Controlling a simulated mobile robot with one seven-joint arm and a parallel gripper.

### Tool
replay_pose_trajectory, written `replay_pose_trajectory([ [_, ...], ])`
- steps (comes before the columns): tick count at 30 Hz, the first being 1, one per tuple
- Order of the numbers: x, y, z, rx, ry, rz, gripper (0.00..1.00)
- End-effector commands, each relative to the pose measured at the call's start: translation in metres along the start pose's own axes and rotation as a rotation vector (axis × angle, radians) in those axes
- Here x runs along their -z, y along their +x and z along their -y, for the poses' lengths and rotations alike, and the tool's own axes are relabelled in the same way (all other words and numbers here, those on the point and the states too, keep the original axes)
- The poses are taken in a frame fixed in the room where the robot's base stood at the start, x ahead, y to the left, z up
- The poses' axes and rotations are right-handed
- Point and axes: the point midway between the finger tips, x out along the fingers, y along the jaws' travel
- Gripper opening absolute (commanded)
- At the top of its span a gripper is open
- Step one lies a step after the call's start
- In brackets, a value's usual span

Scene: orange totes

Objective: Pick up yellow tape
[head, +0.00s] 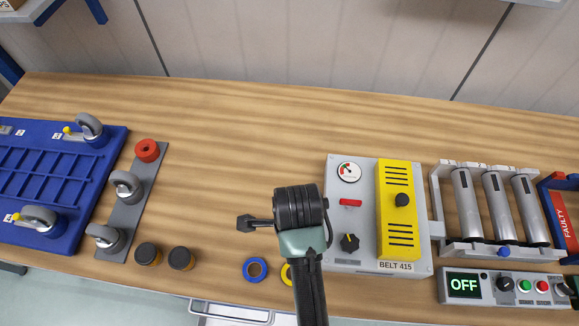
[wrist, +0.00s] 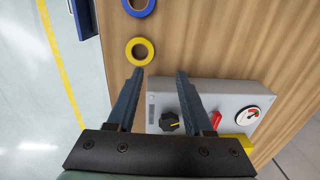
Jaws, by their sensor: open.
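The yellow tape (wrist: 129,52) is a small ring lying flat on the wooden bench, just beyond the tip of my left finger in the wrist view. In the head view, the yellow tape (head: 286,274) shows only as a sliver beside my arm, which hides the rest. My gripper (wrist: 159,72) is open and empty, its fingers apart over the bench and the edge of a grey control box. It does not touch the tape. In the head view my wrist hides the fingers.
A blue tape ring (head: 246,270) lies left of the yellow one near the bench's front edge. Two dark round pieces (head: 148,254) sit further left. The grey box (head: 340,258) with knobs stands close on the right. The bench middle behind is clear.

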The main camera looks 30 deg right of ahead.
Motion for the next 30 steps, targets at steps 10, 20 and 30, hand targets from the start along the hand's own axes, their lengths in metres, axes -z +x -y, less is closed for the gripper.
replay_pose_trajectory([
  [10,0.009,0.031,-0.016,-0.060,0.055,-0.021,0.52],
  [20,0.009,0.073,-0.017,-0.053,0.054,-0.019,0.52],
  [30,0.010,0.104,-0.021,-0.054,0.052,-0.019,0.52],
])
